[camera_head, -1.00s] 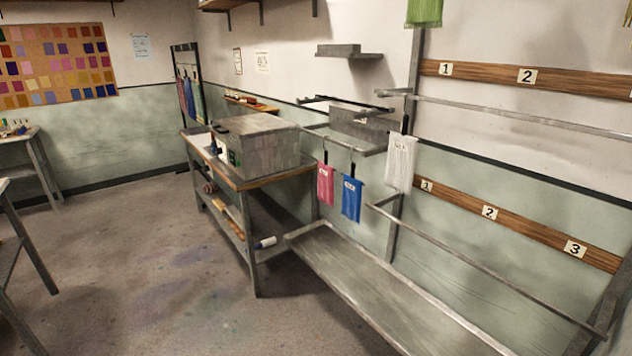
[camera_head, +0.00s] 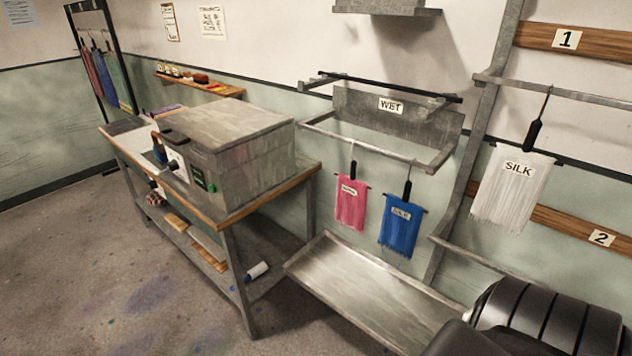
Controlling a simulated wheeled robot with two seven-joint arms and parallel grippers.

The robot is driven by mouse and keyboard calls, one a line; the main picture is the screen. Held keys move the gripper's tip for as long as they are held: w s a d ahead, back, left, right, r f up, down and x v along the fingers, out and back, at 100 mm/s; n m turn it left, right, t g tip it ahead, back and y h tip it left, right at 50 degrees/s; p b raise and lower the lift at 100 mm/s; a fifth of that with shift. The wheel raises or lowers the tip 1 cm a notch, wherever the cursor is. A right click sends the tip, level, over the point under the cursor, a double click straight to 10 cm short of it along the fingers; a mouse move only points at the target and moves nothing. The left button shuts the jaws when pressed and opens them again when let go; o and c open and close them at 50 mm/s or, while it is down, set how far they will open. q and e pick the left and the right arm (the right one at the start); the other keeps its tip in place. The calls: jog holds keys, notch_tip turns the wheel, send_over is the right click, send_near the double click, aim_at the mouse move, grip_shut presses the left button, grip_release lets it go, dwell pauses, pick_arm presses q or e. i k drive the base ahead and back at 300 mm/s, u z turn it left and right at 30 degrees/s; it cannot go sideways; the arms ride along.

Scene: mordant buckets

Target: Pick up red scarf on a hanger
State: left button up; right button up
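A pinkish-red scarf (camera_head: 351,206) with a small white label hangs from a dark hanger on the front rail of the grey rack marked WET (camera_head: 390,106). A blue scarf (camera_head: 402,226) on a similar hanger hangs just to its right on the same rack. A white scarf (camera_head: 514,192) labelled SILK hangs further right from a higher rail. A dark, ribbed part of my own arm shows at the lower right, apart from the scarves. Neither gripper's fingers are in view.
A metal drip tray (camera_head: 370,290) lies below the hanging scarves. A workbench (camera_head: 232,214) with a grey metal box (camera_head: 240,150) stands to the left. Wooden boards numbered 1 (camera_head: 600,44) and 2 (camera_head: 622,244) run along the right wall. The floor (camera_head: 90,270) at left is clear.

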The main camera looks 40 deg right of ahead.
aim_at(352, 194)
jog(key=i, duration=0.95)
jog(key=z, duration=3.35)
